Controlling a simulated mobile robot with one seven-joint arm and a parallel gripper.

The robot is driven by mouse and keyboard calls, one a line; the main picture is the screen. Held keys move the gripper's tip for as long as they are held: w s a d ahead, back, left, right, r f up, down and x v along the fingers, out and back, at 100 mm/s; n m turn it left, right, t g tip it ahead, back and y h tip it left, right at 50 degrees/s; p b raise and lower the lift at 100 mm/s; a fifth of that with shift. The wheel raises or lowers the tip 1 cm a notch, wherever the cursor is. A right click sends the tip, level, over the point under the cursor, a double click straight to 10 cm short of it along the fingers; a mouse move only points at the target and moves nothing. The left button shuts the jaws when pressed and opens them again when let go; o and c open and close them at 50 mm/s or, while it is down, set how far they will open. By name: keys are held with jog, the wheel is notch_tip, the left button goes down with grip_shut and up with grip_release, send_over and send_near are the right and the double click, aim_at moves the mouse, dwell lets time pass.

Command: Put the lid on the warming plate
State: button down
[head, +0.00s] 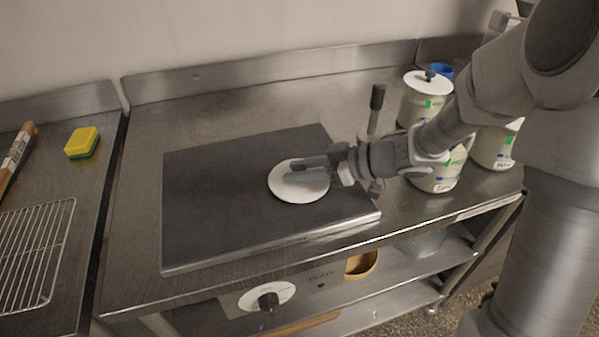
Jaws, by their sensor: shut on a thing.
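The warming plate (215,215) is a flat dark slab with a metal edge on the steel counter. A round white lid (299,194) is over the right part of the plate. My gripper (290,172) is above the lid and shut on it. The fingers hide the lid's middle, so its knob does not show. I cannot tell whether the lid touches the plate or hangs just above it.
White labelled canisters (425,100) stand on the right, one with a black-knobbed white lid. A dark-handled tool (376,108) stands upright behind my gripper. A yellow-green sponge (82,142) and a wire rack (35,250) are on the left. The plate's left part is clear.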

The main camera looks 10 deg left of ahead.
jog(key=shift+r, duration=0.1)
jog(key=c, duration=0.6)
grip_release()
